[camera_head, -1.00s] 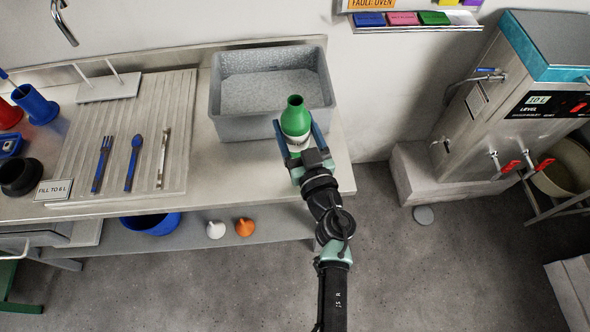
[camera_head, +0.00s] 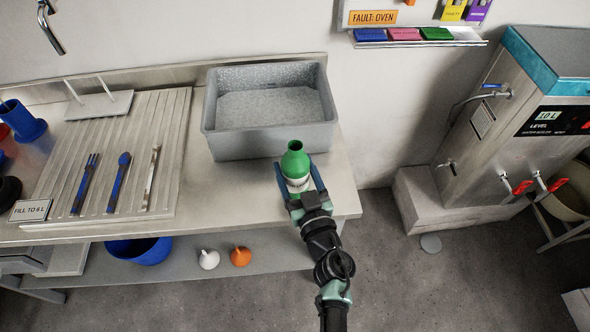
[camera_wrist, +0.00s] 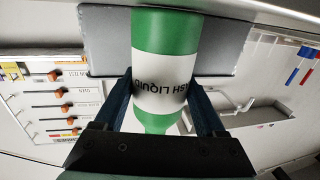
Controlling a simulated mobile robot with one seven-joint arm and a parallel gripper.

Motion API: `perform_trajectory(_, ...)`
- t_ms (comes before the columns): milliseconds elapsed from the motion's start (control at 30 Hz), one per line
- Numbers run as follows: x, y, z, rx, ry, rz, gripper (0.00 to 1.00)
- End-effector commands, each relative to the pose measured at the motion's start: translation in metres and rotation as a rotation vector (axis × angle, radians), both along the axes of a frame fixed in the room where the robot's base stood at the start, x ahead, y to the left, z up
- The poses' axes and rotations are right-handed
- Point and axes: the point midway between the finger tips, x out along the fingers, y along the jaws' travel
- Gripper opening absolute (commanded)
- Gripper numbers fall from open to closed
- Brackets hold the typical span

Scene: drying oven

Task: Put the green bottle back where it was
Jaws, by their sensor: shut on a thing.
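The green bottle (camera_head: 295,161) has a white label and stands roughly upright at the right end of the steel counter, in front of the grey basin. My gripper (camera_head: 298,184) is shut on it from the front, one finger on each side. In the wrist view the bottle (camera_wrist: 167,36) fills the middle, its label reading in part "SH LIQUID", between the dark fingers (camera_wrist: 160,112). I cannot tell whether its base touches the counter; my gripper hides it.
The grey basin (camera_head: 223,144) stands close behind the bottle. A ribbed draining board (camera_head: 118,150) with cutlery lies to the left. Bare counter (camera_head: 230,190) lies between. The counter's right edge (camera_head: 350,185) is near. A steel boiler (camera_head: 500,150) stands at the right.

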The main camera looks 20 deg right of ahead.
Motion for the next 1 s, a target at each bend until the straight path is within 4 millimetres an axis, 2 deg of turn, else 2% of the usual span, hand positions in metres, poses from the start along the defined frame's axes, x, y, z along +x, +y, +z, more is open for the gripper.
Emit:
perform_trajectory(167,0.000,0.000,-0.002,-0.001,-0.001,0.001,0.00)
perform_trajectory(200,0.000,0.000,-0.002,-0.001,0.000,0.000,0.78)
perform_trajectory(333,0.000,0.000,-0.002,-0.001,0.000,0.000,1.00)
perform_trajectory(667,-0.003,0.000,0.002,0.001,0.001,-0.001,1.00)
perform_trajectory(767,-0.016,0.001,0.001,0.002,0.003,-0.002,1.00)
perform_trajectory(1000,-0.066,0.006,0.001,0.002,0.003,-0.001,1.00)
